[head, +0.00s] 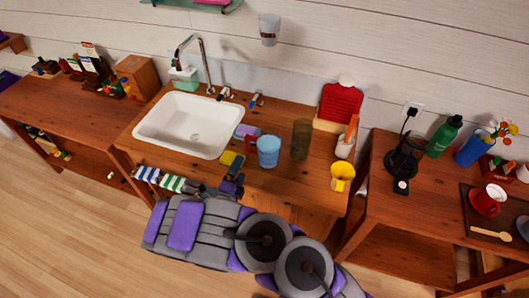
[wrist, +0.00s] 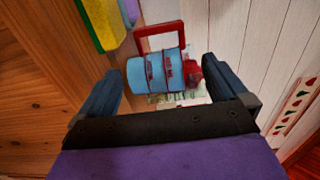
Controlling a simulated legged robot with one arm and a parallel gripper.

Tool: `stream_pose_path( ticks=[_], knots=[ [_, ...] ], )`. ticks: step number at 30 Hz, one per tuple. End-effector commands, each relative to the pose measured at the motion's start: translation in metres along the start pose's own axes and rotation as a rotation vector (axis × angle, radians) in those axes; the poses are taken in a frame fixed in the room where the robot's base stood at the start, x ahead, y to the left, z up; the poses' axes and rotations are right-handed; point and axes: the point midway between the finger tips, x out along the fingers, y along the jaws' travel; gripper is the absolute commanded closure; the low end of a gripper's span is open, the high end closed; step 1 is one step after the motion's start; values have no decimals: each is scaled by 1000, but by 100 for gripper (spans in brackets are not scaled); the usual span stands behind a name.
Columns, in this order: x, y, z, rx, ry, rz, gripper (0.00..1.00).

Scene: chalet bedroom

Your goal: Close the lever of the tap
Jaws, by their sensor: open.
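The tap (head: 201,62) is a tall curved metal spout behind the white sink in the head view. A small lever-like fitting (head: 225,94) stands right of its base, and a blue-tipped one (head: 255,99) is further right; their exact positions are too small to tell. My gripper (head: 230,187) is low at the counter's front edge, well in front of the tap and apart from it. In the wrist view my gripper (wrist: 163,78) is open, its dark fingers apart. A light-blue banded object with red parts (wrist: 155,70) shows between them, apparently beyond. The tap is not recognisable there.
The white sink (head: 190,126) fills the counter's left part. A yellow sponge (head: 232,160), a light-blue cup (head: 268,151) and a dark glass (head: 300,139) stand near my gripper. Striped towels (head: 172,183) hang in front. A red rack (head: 340,104) stands at the back right.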

Motion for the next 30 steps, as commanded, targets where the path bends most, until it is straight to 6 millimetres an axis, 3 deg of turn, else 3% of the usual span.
stream_pose_path(
  ticks=[7, 16, 24, 30],
  knots=[
    [45, 0, -2, 4, 3, 0, 0],
    [66, 0, -5, 6, 3, 0, 0],
    [102, 2, -5, 6, 3, -2, 0],
    [109, 0, -4, 4, 0, -3, 0]
  ],
)
